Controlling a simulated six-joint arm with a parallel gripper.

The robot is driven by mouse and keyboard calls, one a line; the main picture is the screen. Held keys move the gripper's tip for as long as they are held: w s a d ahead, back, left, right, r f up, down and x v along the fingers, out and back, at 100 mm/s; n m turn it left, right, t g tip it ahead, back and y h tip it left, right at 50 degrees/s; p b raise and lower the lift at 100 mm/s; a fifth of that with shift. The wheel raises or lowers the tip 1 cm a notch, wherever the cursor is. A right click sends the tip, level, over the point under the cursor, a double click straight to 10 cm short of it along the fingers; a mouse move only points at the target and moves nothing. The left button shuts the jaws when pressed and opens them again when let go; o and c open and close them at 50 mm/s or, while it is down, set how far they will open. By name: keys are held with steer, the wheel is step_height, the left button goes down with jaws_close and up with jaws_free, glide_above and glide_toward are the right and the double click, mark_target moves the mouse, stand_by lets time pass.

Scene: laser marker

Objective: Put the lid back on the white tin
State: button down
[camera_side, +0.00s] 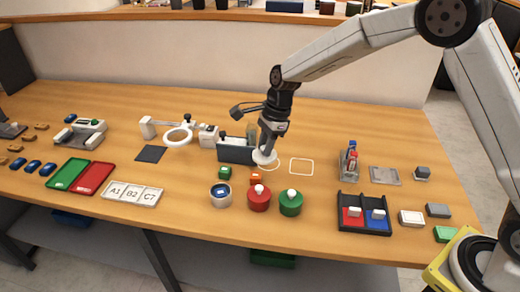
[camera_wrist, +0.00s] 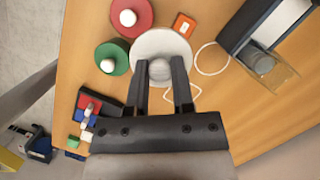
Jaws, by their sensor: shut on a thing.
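The white tin (camera_side: 221,194) stands open at the front middle of the table, with something blue inside. It does not show in the wrist view. The white lid (camera_side: 264,157) is a round disc with a knob. It also shows in the wrist view (camera_wrist: 148,44). My gripper (camera_side: 267,150) is shut on the lid's knob, and its two fingers (camera_wrist: 160,75) straddle the knob. The lid appears a little above the table, behind the red tin, partly over a white circle outline. The exact gap below it is hard to tell.
A red lidded tin (camera_side: 259,199) and a green lidded tin (camera_side: 290,203) stand right of the white tin. A dark box (camera_side: 236,152) stands close behind-left. A square outline (camera_side: 301,166) marks bare table at right.

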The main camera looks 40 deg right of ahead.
steer(key=w+a+f+n, duration=0.1)
steer(key=w+a, duration=0.2)
steer(key=a, duration=0.9)
steer(key=shift+w+f+n+g, duration=0.2)
steer(key=shift+n+g, duration=0.1)
steer(key=shift+n, duration=0.1)
steer(key=shift+f, duration=0.2)
steer(key=shift+f, duration=3)
steer(key=shift+f, duration=0.15)
steer(key=shift+c, duration=2)
jaws_free()
steer(key=shift+o, duration=0.2)
